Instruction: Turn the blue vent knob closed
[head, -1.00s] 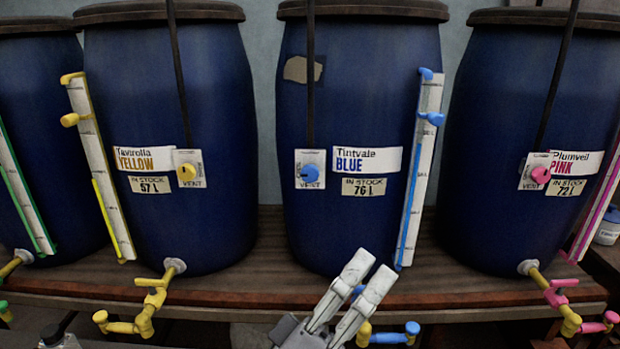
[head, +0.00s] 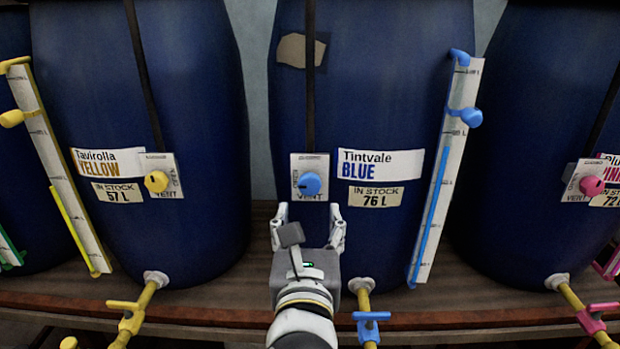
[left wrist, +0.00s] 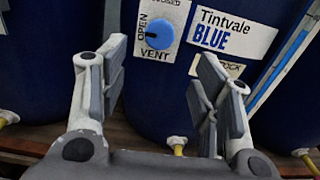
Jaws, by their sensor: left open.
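The blue vent knob (head: 309,184) sits on a white plate (head: 310,164) on the front of the middle vat (head: 375,105), left of the label reading Tintvale BLUE. The knob also shows in the left wrist view (left wrist: 159,34), where its dark pointer mark faces left to the word OPEN. My left gripper (head: 308,212) is open and empty, just below the knob in the head view, with its fingers pointing at the vat. In the left wrist view the knob lies between and beyond the fingers, touching neither. My right gripper is not in view.
A yellow vent knob (head: 156,181) is on the left vat and a pink one (head: 591,186) on the right vat. The blue gauge (head: 446,165) stands right of the label. A blue tap (head: 371,322) juts out low at the front.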

